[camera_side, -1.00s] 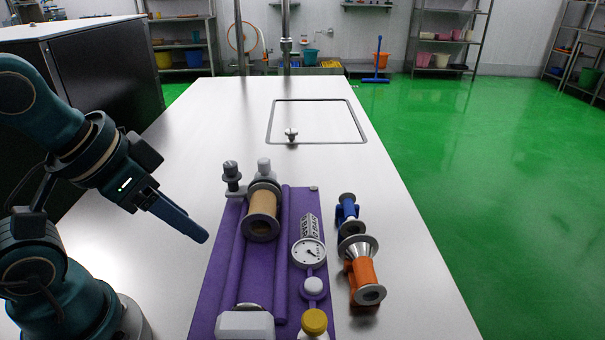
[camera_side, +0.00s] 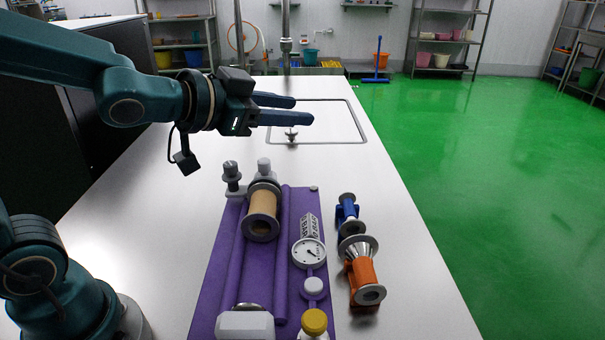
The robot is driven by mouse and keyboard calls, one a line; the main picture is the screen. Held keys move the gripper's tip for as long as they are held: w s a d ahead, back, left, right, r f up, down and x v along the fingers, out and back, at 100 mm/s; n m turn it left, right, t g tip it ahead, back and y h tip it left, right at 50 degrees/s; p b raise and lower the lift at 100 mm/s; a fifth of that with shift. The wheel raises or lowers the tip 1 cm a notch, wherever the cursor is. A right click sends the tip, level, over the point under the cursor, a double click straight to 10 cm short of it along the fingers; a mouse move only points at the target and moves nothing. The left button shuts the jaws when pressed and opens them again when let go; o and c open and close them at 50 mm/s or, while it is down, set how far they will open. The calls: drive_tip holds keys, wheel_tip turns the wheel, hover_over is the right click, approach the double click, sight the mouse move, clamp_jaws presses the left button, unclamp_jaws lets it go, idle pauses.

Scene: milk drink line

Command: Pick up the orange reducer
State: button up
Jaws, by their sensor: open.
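The orange reducer (camera_side: 363,275) is a short orange piece with a grey flared end and a grey ring at its near end. It is at the right side of the table, right of the purple mat, apart from my gripper. My gripper (camera_side: 304,110) is open and empty. Its two blue fingers point right, high above the far part of the table, farther back than the reducer. The reducer's underside is hidden, so I cannot tell exactly what it rests on.
A blue fitting (camera_side: 347,211) stands just behind the reducer. The purple mat (camera_side: 213,291) holds a tan cylinder (camera_side: 262,211), a round gauge (camera_side: 308,252) and a yellow-capped item (camera_side: 314,322). A recessed panel with a small knob (camera_side: 291,134) lies farther back. The table's right strip is clear.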

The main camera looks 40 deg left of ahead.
drive_tip(key=w+d+f+m+h, duration=0.2)
drive_tip(key=w+d+f+h, duration=0.1)
drive_tip(key=w, duration=0.1)
drive_tip(key=m+g+h, duration=0.3)
drive_tip(key=h, duration=0.2)
hover_over(367, 237)
drive_tip(key=s+a, duration=0.2)
drive_tip(key=a, duration=0.2)
wheel_tip(367, 237, down, 9)
drive_tip(key=shift+g, duration=0.8)
drive_tip(key=f, duration=0.4)
drive_tip(key=s+f, duration=0.1)
drive_tip(key=f, duration=0.1)
drive_tip(key=shift+d+f, duration=0.3)
drive_tip(key=shift+d, duration=0.05)
drive_tip(key=shift+d+f, duration=0.1)
drive_tip(key=shift+f, duration=0.1)
drive_tip(key=shift+n, duration=0.3)
drive_tip(key=shift+x, duration=2.4)
drive_tip(key=shift+r, duration=0.1)
clamp_jaws()
